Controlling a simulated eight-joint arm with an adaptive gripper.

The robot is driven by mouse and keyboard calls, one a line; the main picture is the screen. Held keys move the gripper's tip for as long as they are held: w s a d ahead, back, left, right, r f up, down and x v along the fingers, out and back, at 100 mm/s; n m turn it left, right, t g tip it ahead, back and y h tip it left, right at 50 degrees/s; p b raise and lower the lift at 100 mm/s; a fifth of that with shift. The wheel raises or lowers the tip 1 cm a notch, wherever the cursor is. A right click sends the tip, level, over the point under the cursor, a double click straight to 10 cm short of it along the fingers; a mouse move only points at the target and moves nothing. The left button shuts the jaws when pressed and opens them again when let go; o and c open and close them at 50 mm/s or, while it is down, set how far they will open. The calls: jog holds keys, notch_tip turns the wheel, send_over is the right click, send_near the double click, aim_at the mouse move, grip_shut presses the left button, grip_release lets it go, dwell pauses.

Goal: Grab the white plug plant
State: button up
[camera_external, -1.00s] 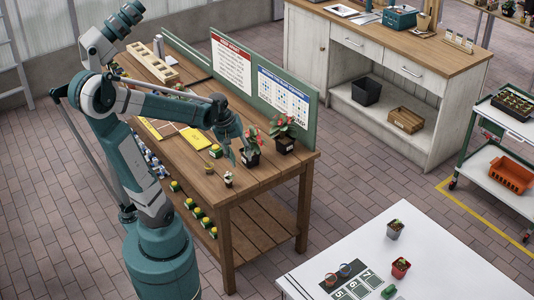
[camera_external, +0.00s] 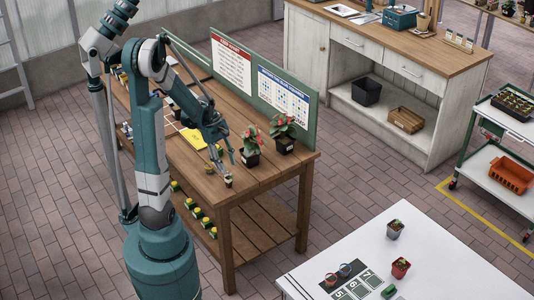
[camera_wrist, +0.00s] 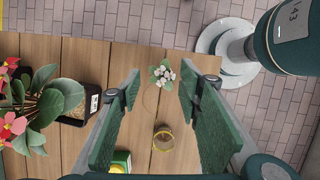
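The white plug plant (camera_wrist: 162,74), a small clump of white flowers with green leaves, stands near the table's edge in the wrist view. It also shows at the front corner of the wooden table in the external view (camera_external: 228,180). My gripper (camera_wrist: 160,112) is open, its two green fingers wide apart with nothing held between them. In the external view my gripper (camera_external: 221,158) points down over the table, just behind and above the small plant. In the wrist view the plant lies beyond the fingertips, near the middle of the gap. Its pot is mostly hidden by the leaves there.
A yellow-rimmed round item (camera_wrist: 163,138) lies between the fingers in the wrist view. A green-and-yellow item (camera_wrist: 120,160) is by the left finger. The table's front edge (camera_external: 262,192) is close.

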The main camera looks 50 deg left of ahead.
aim_at(228, 180)
jog(key=shift+s+a+f+n+h, duration=0.2)
jog(key=shift+a+f+n, duration=0.15)
jog(key=shift+a+f, duration=0.15)
jog(key=shift+s+a+f+n+h, duration=0.1)
jog(key=shift+s+a+f+n, duration=0.1)
jog(key=shift+a+f+n, duration=0.25)
jog(key=shift+f, duration=0.15)
jog(key=shift+b+x, duration=0.3)
jog(key=shift+x, duration=0.95)
jog(key=shift+d, duration=0.1)
jog(key=shift+b+x, duration=0.7)
jog(key=shift+x, duration=1.85)
jog(key=shift+s, duration=0.1)
jog(key=c, duration=0.8)
